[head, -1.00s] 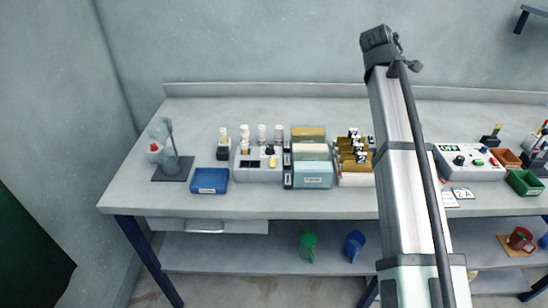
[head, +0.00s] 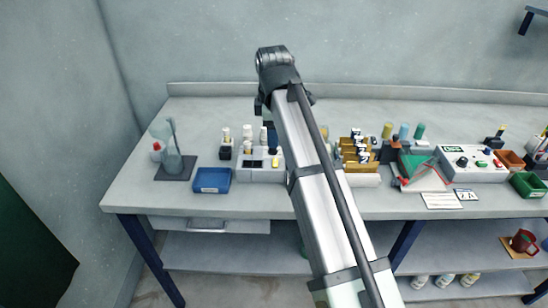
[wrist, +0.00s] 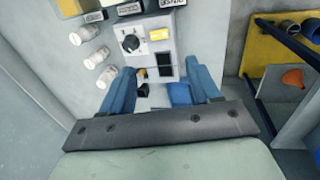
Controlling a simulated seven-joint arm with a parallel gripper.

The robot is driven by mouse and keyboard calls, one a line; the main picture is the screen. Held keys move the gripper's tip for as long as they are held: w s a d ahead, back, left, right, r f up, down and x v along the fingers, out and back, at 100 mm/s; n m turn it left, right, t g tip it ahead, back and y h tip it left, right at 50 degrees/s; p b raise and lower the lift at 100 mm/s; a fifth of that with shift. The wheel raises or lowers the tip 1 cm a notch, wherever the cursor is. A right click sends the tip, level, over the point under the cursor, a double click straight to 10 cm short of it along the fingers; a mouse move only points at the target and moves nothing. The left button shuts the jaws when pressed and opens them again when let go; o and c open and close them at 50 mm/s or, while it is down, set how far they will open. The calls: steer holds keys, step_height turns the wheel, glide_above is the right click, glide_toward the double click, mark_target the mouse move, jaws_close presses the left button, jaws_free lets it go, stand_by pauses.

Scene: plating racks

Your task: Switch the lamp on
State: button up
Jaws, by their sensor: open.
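A pale control box (head: 250,175) stands on the bench left of centre. In the wrist view the box (wrist: 152,48) carries a black round knob (wrist: 131,43), a yellow label (wrist: 159,34) and a dark rectangle (wrist: 165,71). I cannot tell which part is the lamp switch, and no lit lamp shows. My gripper (wrist: 162,68) is open and empty, its two blue fingers apart over the edge of the box. In the head view my arm hides most of the gripper and the box's right side.
Small white bottles (wrist: 84,34) stand beside the box. A blue tray (head: 212,180) lies to its left, with a stand on a dark base (head: 174,168) farther left. A rack with brown holders (head: 358,150) and another control box (head: 470,164) stand to the right.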

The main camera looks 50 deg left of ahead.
mark_target(274, 162)
steer(key=f, duration=0.4)
steer(key=w+a+f, duration=0.1)
steer(key=f, duration=0.6)
steer(key=shift+w+a+f, duration=0.25)
steer(key=shift+w+f, duration=0.05)
steer(key=shift+w, duration=0.05)
steer(key=shift+c, duration=0.3)
steer(key=c, duration=1)
steer(key=shift+w+a+g+h, duration=0.25)
steer(key=shift+a+g+h, duration=0.05)
steer(key=shift+g+h, duration=0.8)
steer(key=o, duration=1.1)
steer(key=shift+c, duration=0.2)
